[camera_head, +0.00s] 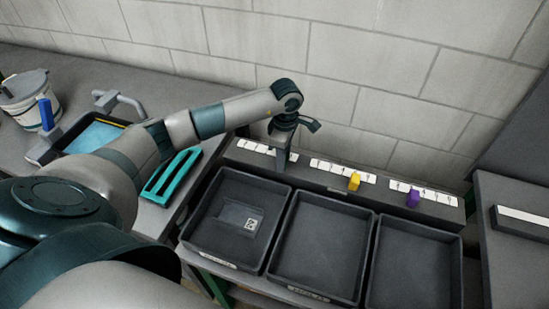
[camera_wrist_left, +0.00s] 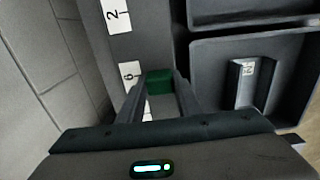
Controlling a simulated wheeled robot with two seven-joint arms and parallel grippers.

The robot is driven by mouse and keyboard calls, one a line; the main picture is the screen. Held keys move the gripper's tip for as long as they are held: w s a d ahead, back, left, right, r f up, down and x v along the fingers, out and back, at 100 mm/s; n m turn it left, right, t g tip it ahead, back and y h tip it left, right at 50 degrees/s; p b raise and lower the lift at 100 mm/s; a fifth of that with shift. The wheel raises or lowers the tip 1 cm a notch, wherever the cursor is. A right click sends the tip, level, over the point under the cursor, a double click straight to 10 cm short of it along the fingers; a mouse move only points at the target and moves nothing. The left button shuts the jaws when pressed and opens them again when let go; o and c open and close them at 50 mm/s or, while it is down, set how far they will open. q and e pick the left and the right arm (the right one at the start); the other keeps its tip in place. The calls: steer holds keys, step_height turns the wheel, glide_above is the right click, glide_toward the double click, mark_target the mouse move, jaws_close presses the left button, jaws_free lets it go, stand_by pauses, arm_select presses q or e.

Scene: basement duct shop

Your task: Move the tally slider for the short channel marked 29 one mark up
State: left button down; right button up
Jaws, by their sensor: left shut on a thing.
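My left gripper (camera_head: 281,158) points down at the left tally scale on the dark rail behind the bins. In the left wrist view my left gripper (camera_wrist_left: 160,90) is shut on a green slider (camera_wrist_left: 159,77), beside the white mark 6 (camera_wrist_left: 130,74). The gripper hides that slider in the head view. My right gripper is out of view.
A yellow slider (camera_head: 354,182) and a purple slider (camera_head: 413,198) sit on the other two scales. The middle bin (camera_head: 318,243) and right bin (camera_head: 412,262) look empty. A teal tool (camera_head: 172,176), a tray and a bucket (camera_head: 28,97) stand on the left bench.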

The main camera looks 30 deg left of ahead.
arm_select(q)
steer(key=shift+w+d, duration=0.2)
steer(key=shift+d, duration=0.4)
steer(key=shift+s, duration=0.1)
steer(key=c, duration=1.3)
jaws_free()
steer(key=shift+c, duration=0.2)
steer(key=shift+o, duration=0.3)
steer(key=shift+d, duration=0.1)
steer(key=shift+r, duration=0.1)
